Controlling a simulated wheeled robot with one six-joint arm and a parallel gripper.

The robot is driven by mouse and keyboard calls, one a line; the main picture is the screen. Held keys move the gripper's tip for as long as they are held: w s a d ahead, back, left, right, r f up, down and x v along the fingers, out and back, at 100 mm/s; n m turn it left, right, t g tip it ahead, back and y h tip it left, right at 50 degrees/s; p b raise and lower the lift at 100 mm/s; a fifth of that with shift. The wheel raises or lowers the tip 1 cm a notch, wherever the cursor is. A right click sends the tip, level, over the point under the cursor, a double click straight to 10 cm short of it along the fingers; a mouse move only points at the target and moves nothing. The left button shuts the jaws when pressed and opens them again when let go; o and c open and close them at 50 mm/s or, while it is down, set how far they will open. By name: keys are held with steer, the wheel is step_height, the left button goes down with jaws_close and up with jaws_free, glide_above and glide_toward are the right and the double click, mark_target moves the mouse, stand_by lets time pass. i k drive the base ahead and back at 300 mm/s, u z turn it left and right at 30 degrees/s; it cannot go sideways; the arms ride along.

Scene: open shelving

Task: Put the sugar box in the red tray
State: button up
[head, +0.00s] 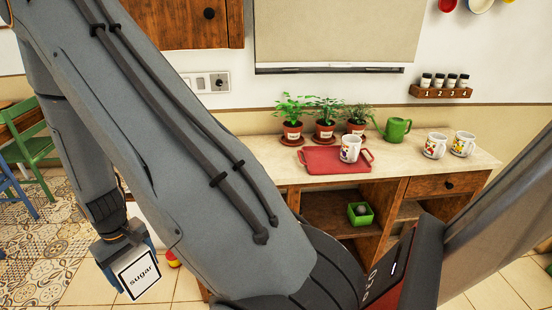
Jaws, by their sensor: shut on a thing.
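The white sugar box (137,273) with a black label reading "sugar" is at the lower left of the head view. My gripper (122,246) is shut on it from above and holds it tilted, in front of the tiled floor. The red tray (322,165) lies on the counter at the centre, far to the right of the gripper. A white patterned mug (350,149) stands at the right part of the tray. The tray's left and front parts look bare.
Several potted plants (325,130) stand behind the tray. A green watering can (393,129) and two mugs (435,146) stand right of it on the counter (455,162). A green bin (360,213) sits on a shelf below. Chairs (28,150) stand at far left.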

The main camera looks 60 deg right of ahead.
mark_target(322, 160)
steer(key=k, duration=0.95)
steer(key=z, duration=1.75)
steer(key=i, duration=0.4)
steer(key=u, duration=0.05)
